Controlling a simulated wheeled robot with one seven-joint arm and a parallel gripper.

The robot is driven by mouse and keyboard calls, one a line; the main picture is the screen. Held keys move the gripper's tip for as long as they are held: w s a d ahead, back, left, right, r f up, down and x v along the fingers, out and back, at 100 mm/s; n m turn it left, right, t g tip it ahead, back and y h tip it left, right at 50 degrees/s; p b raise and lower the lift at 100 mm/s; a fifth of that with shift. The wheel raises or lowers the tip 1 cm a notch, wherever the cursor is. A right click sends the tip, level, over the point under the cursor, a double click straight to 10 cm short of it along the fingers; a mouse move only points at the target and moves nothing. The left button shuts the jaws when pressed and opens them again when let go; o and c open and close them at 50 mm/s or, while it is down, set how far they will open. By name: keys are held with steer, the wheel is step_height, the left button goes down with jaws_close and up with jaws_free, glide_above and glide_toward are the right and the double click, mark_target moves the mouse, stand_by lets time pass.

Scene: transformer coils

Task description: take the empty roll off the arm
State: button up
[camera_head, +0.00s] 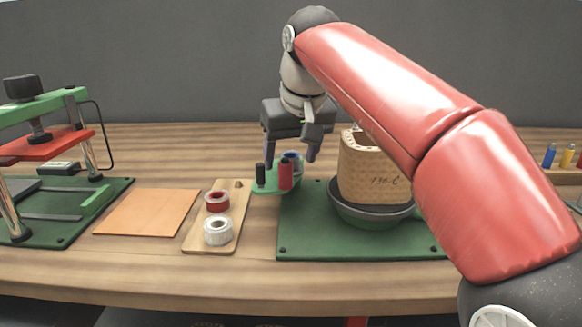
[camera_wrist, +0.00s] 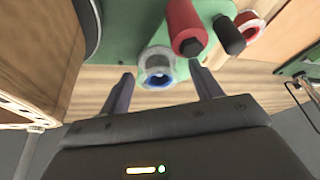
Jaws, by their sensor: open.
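A green arm (camera_head: 268,189) reaches out beside the coil stand and carries a red spool (camera_head: 285,175), a black spool (camera_head: 260,176) and a blue-and-white roll. This roll (camera_wrist: 157,70) looks like a bare hollow core in the wrist view, so it seems to be the empty one; in the head view it is partly hidden behind the red spool. My gripper (camera_head: 291,157) is open above the green arm. In the wrist view my gripper's fingertips (camera_wrist: 160,80) lie to either side of the roll, with gaps on both sides. I see no contact.
A brown coil (camera_head: 375,178) marked 136-C stands in a dark dish on a green base (camera_head: 310,240) to the right. A wooden board (camera_head: 228,238) with a red roll (camera_head: 217,201) and a white roll (camera_head: 218,230) lies to the left. The orange sheet (camera_head: 147,212) lies flat.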

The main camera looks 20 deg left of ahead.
steer(key=c, duration=1)
steer(key=shift+r, duration=0.1)
